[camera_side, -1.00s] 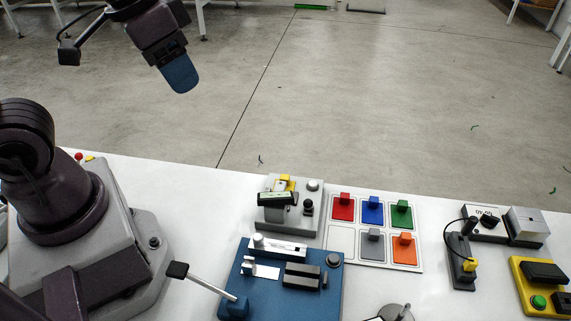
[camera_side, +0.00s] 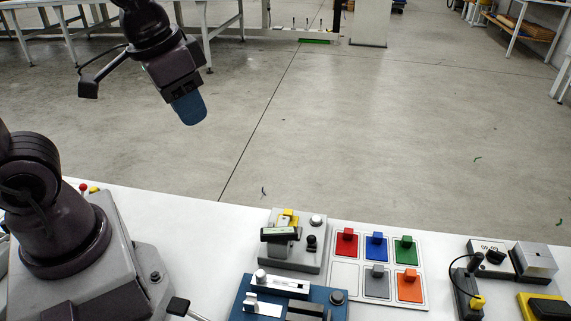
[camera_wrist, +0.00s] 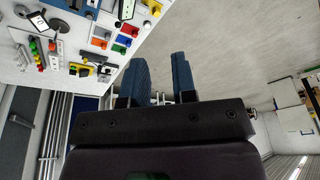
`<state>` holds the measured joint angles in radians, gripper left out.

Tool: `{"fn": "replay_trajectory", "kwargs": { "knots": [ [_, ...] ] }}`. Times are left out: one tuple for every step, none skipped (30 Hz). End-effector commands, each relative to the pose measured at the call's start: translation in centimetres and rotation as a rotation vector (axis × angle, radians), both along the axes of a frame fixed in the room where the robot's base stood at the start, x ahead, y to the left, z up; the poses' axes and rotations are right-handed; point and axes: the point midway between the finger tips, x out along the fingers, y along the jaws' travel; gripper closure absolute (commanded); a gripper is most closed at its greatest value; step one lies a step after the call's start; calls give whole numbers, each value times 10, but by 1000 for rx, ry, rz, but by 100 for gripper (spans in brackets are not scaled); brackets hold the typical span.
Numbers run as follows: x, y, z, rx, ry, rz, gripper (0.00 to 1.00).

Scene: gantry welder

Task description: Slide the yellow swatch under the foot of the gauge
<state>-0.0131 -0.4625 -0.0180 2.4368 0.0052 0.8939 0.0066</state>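The gauge (camera_side: 281,235) stands on a grey block at the back of the white table, with a dark-framed display on top. A yellow piece (camera_side: 288,214), apparently the yellow swatch, is at the back of the gauge's block; the gauge hides part of it, so I cannot tell whether it lies under the foot. My gripper (camera_side: 188,112) is high above the floor, beyond the table's back edge, left of the gauge and far from it. In the wrist view my gripper (camera_wrist: 160,78) has its two blue fingers apart with nothing between them.
A white swatch board (camera_side: 421,290) beside the gauge holds red, blue, green, grey and orange tabbed swatches; its lower left cell is empty. A blue fixture (camera_side: 240,307) stands in front. Black, grey and yellow devices (camera_side: 533,262) stand at the right.

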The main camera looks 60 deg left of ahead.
Motion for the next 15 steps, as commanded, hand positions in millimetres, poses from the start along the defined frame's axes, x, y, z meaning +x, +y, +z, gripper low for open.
{"fn": "replay_trajectory", "kwargs": {
  "knots": [
    [9, 0, -9, 7, 46, -14, 74],
    [14, 0, -13, 10, 67, -24, 74],
    [21, -1, -19, 15, 91, -41, 74],
    [26, -1, -24, 19, 111, -56, 74],
    [31, -1, -29, 23, 128, -70, 74],
    [38, -2, -36, 27, 152, -92, 74],
    [43, -2, -41, 30, 169, -109, 74],
    [49, -2, -47, 33, 188, -129, 74],
    [56, -3, -54, 35, 208, -155, 74],
    [61, -4, -60, 38, 222, -176, 74],
    [66, -4, -67, 39, 239, -198, 74],
    [73, -5, -76, 41, 257, -228, 74],
    [78, -5, -83, 43, 271, -252, 74],
    [84, -6, -90, 43, 285, -276, 74],
    [91, -7, -100, 44, 299, -311, 74]
  ]
}}
